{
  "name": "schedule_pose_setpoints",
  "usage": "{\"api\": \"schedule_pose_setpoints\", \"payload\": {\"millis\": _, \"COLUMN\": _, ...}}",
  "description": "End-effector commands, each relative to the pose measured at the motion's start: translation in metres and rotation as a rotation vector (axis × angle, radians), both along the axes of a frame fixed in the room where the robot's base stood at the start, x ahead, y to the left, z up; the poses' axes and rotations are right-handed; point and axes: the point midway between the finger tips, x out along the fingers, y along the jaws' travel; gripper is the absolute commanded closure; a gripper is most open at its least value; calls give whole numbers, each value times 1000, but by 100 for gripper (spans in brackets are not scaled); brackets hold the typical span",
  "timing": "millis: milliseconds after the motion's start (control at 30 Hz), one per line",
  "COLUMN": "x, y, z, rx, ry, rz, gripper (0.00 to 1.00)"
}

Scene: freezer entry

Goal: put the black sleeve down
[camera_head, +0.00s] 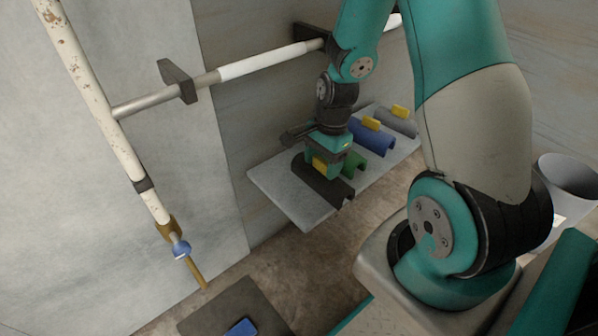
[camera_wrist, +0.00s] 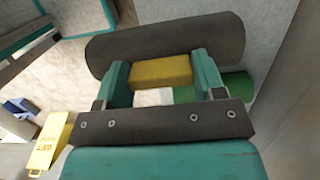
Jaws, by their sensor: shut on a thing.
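The black sleeve (camera_head: 323,184) is a dark half-pipe with a yellow grip block on top. It is at the left end of the grey shelf (camera_head: 284,193), and I cannot tell whether it touches the surface. My gripper (camera_head: 326,163) is shut on the yellow block, above the sleeve. In the wrist view the sleeve (camera_wrist: 205,38) lies crosswise beyond the fingers, and the yellow block (camera_wrist: 161,72) sits between the fingertips of my gripper (camera_wrist: 158,76). My gripper hides part of the sleeve in the head view.
A green sleeve (camera_head: 355,163), a blue sleeve (camera_head: 371,135) and a grey sleeve (camera_head: 398,121) lie to the right on the shelf. A white pipe (camera_head: 262,63) runs along the wall above. A grey bin (camera_head: 570,180) stands at the right. A dark mat (camera_head: 215,316) lies below.

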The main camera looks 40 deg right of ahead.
Motion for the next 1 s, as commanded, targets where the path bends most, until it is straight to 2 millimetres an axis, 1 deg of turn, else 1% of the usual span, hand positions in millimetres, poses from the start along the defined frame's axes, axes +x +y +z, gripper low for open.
{"api": "schedule_pose_setpoints", "payload": {"millis": 33, "x": 16, "y": 0, "z": -2, "rx": -1, "ry": -5, "rz": 4, "gripper": 60}}
{"api": "schedule_pose_setpoints", "payload": {"millis": 100, "x": 34, "y": 1, "z": -3, "rx": -1, "ry": -4, "rz": 4, "gripper": 60}}
{"api": "schedule_pose_setpoints", "payload": {"millis": 200, "x": 58, "y": 2, "z": -2, "rx": 0, "ry": -3, "rz": 3, "gripper": 60}}
{"api": "schedule_pose_setpoints", "payload": {"millis": 333, "x": 82, "y": 3, "z": -2, "rx": 0, "ry": -1, "rz": 2, "gripper": 60}}
{"api": "schedule_pose_setpoints", "payload": {"millis": 400, "x": 78, "y": 3, "z": -16, "rx": 2, "ry": 4, "rz": 0, "gripper": 60}}
{"api": "schedule_pose_setpoints", "payload": {"millis": 567, "x": 78, "y": 3, "z": -24, "rx": 1, "ry": 1, "rz": -1, "gripper": 60}}
{"api": "schedule_pose_setpoints", "payload": {"millis": 633, "x": 78, "y": 3, "z": -31, "rx": 1, "ry": 2, "rz": -1, "gripper": 60}}
{"api": "schedule_pose_setpoints", "payload": {"millis": 800, "x": 77, "y": 3, "z": -62, "rx": 1, "ry": 3, "rz": -1, "gripper": 60}}
{"api": "schedule_pose_setpoints", "payload": {"millis": 867, "x": 78, "y": 3, "z": -71, "rx": 1, "ry": 1, "rz": 0, "gripper": 60}}
{"api": "schedule_pose_setpoints", "payload": {"millis": 900, "x": 81, "y": 3, "z": -73, "rx": 0, "ry": -1, "rz": 0, "gripper": 60}}
{"api": "schedule_pose_setpoints", "payload": {"millis": 1000, "x": 82, "y": 3, "z": -71, "rx": 0, "ry": 0, "rz": 0, "gripper": 60}}
